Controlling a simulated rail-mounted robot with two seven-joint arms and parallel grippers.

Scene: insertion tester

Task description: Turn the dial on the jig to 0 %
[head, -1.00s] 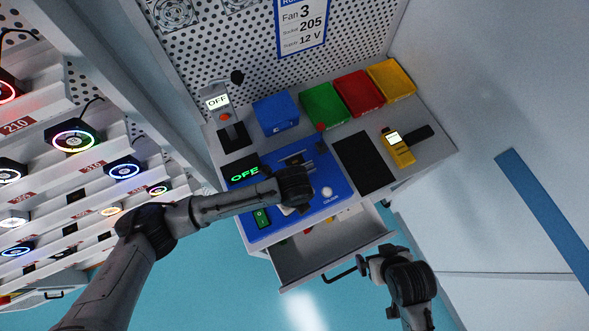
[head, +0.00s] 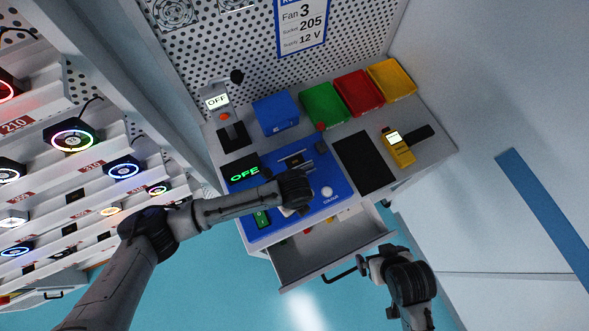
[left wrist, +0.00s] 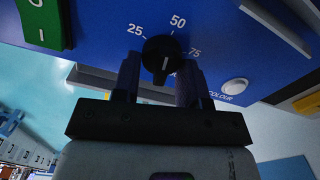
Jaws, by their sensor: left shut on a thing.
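The dial (left wrist: 162,58) is a round black knob on the blue front of the jig (left wrist: 100,20). In the left wrist view, a white mark lies on the knob's lower side, pointing away from the printed 50. The numbers 25, 50 and 75 show around its upper side; any 0 mark is hidden. My left gripper (left wrist: 161,84) has a finger on each side of the knob and is shut on it. In the head view my left gripper (head: 291,207) covers the dial. My right gripper (head: 366,266) is by the drawer handle; its fingers are unclear.
An open drawer (head: 300,270) juts out below the jig. A green switch (head: 261,219) and a white COLOUR button (head: 327,192) flank the dial. Blue, green, red and yellow bins stand behind.

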